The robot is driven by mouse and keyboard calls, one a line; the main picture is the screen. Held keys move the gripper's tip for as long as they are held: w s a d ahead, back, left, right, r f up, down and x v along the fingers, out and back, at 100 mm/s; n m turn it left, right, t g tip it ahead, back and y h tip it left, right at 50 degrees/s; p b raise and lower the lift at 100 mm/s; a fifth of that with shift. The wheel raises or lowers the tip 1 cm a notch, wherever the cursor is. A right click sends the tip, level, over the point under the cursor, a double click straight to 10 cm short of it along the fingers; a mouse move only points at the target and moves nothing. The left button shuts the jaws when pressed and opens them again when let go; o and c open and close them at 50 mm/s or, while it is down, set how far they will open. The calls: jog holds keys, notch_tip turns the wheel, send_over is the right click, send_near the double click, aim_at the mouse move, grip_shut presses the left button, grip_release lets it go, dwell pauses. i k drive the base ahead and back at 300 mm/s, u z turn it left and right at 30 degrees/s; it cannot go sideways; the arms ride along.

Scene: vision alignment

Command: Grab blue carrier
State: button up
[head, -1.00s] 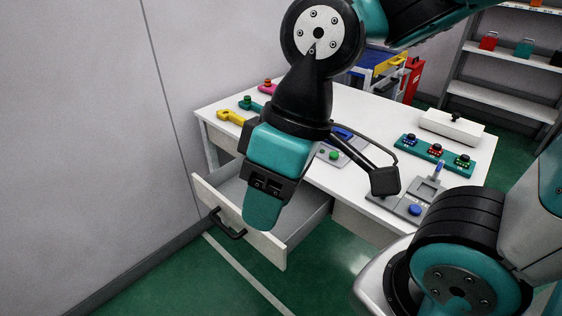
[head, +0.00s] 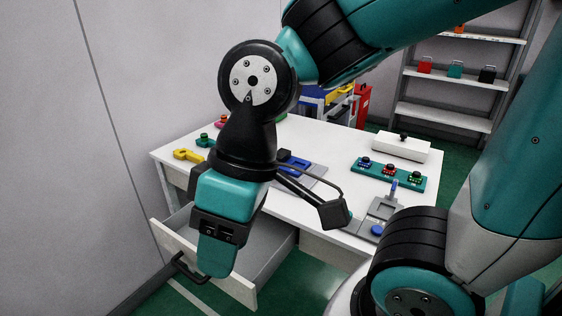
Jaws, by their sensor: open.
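A blue piece (head: 293,165), which looks like the blue carrier, lies on a grey plate on the white table (head: 322,220). It is partly hidden behind my arm. My gripper (head: 216,260) hangs in front of the table, pointing down, and in the picture overlaps the open drawer. It is seen edge-on, so only one teal finger shows clearly. It is open and apart from the blue piece, with nothing seen in it.
The drawer (head: 262,262) stands open at the table's front left. A yellow piece (head: 188,155) lies at the left. A teal button strip (head: 388,174), a white box (head: 402,147) and a grey fixture (head: 372,222) stand at the right. A shelf (head: 455,118) is behind.

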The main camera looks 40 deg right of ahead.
aim_at(283, 156)
jog(key=u, duration=2.55)
jog(key=k, duration=2.4)
jog(key=z, duration=1.65)
jog(key=i, duration=0.5)
jog(key=z, duration=0.05)
